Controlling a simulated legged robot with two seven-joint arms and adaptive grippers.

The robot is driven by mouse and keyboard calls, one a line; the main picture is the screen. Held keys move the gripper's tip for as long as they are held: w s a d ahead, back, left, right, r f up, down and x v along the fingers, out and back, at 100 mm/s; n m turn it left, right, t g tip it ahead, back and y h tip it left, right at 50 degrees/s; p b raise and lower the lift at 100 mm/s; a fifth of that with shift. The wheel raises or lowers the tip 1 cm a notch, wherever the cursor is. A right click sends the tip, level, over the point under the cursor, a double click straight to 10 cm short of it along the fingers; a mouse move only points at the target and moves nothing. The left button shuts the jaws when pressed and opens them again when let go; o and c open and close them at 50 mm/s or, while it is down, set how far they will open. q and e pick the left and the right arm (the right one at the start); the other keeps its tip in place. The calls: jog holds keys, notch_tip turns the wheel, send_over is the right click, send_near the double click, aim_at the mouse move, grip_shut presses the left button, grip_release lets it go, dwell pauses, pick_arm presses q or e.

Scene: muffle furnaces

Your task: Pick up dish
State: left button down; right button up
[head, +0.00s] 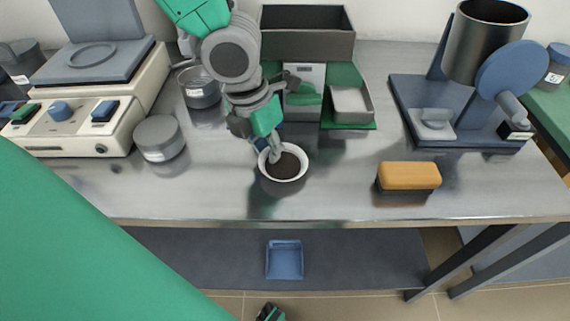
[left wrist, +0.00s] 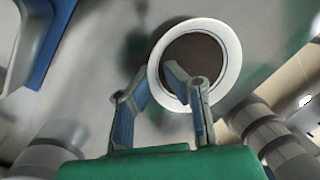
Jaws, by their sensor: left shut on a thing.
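The dish (head: 299,170) is a round white bowl with dark, grainy contents, at the middle of the steel bench in the head view. My left gripper (head: 272,153) comes down from behind and is shut on the dish's rim. In the left wrist view, the dish (left wrist: 230,60) shows at the top, with one finger of my left gripper (left wrist: 155,85) inside over the dark contents and the other outside the rim. I cannot tell whether the dish touches the bench. A small dark and green part of mine shows at the bottom edge; its jaws cannot be made out.
An orange-topped block (head: 409,176) lies to the right on the bench (head: 340,205). A grey round container (head: 160,138) stands left, a glass jar (head: 199,88) behind it. A green-based device (head: 345,103) stands behind the dish. A blue tray (head: 285,260) lies below the bench.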

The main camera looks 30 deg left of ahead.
pick_arm(q)
jog(key=shift+a+f, duration=0.15)
jog(key=shift+a, duration=0.35)
jog(key=shift+r+p, duration=0.3)
jog(key=shift+r, duration=0.05)
notch_tip(320, 180, up, 9)
jog(key=p, duration=0.4)
jog(key=shift+d+r, duration=0.1)
jog(key=shift+d, duration=0.05)
pick_arm(e)
jog(key=r, duration=0.5)
jog(key=shift+a, duration=0.35)
pick_arm(q)
jog(key=shift+d, duration=0.25)
pick_arm(e)
jog(key=shift+d, duration=0.15)
